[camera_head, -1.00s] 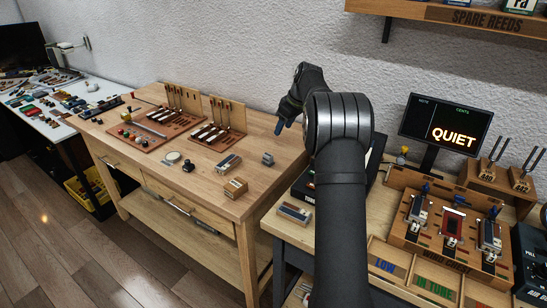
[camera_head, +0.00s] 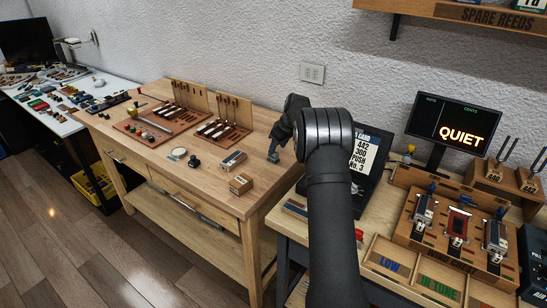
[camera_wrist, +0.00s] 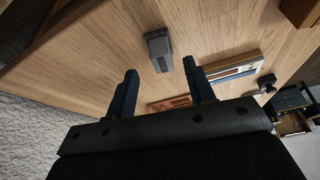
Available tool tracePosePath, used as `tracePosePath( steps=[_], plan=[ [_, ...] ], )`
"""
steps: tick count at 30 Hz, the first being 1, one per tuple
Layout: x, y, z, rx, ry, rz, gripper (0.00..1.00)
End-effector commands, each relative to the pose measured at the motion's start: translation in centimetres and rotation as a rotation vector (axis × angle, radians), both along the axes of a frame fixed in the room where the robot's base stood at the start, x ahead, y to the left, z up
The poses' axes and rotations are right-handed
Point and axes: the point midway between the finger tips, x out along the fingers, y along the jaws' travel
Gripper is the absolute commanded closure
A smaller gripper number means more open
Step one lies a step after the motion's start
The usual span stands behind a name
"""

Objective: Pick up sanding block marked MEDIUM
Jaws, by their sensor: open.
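A small grey block (camera_wrist: 158,50) stands on the wooden bench in the wrist view. Its end face carries small marks that I cannot read, so I cannot confirm the word MEDIUM. My gripper (camera_wrist: 160,70) is open, with its two dark blue fingers apart and the block showing in line with the gap between them. Nothing is held. In the head view my gripper (camera_head: 273,153) is low over the right part of the bench, where it hides most or all of the grey block.
The wooden bench (camera_head: 215,195) also bears a light box (camera_head: 233,160), a wooden box (camera_head: 241,184), a dark knob (camera_head: 194,162) and tool racks on its left half. Bare wood lies around the block.

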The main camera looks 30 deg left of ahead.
Motion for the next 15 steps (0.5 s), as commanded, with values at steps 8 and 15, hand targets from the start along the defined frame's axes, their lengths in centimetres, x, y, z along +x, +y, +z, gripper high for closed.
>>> tracePosePath(
  steps=[8,15],
  plan=[
    [0.1,2.0,-3.3,-0.002,0.002,0.001,0.51],
    [0.2,2.4,-4.3,0.0,0.0,0.0,0.51]
  ],
)
